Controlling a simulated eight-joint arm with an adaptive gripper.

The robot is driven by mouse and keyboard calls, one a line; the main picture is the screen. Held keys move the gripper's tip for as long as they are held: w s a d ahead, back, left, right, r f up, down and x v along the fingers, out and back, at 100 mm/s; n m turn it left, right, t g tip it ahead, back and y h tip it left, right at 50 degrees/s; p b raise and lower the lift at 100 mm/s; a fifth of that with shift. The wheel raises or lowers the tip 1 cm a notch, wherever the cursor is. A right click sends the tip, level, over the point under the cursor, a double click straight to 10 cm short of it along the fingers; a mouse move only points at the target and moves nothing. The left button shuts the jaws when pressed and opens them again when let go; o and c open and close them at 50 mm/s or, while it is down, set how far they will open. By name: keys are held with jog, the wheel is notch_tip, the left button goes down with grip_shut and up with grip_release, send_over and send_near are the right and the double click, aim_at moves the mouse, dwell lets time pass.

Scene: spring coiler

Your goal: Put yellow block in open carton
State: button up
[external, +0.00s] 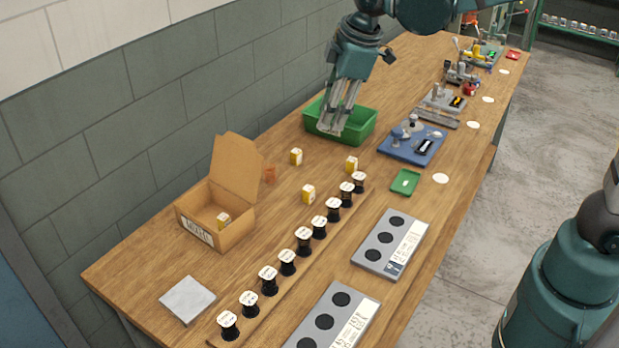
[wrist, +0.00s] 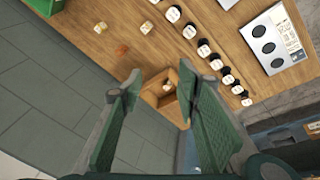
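Three yellow-and-white blocks stand on the table: one at the back (external: 296,157), one to the right (external: 352,165) and one nearer the front (external: 308,194). Two of them show in the wrist view (wrist: 101,28) (wrist: 146,28). The open carton (external: 240,234) has its lid raised, and another yellow block (external: 223,219) lies inside it. The carton also shows between my fingers, far below, in the wrist view (wrist: 155,99). My gripper (external: 335,130) is open, with nothing visible between its fingers (wrist: 160,84). In the external view it appears over the green bin, away from the carton.
The green bin (external: 359,131) stands near the wall. A row of black, white-topped spools (external: 303,241) runs along the table, beside grey trays (external: 405,262). A grey plate (external: 187,299) lies front left.

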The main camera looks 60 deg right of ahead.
jog(key=s+d+f+m+t, duration=0.1)
jog(key=s+d+m, duration=0.3)
jog(key=s, duration=0.8)
jog(key=s+d+f+m+t, duration=0.2)
jog(key=s+d+m, duration=0.2)
jog(key=s, duration=0.8)
jog(key=shift+s+f+m+t, duration=0.2)
jog(key=shift+m+t, duration=0.1)
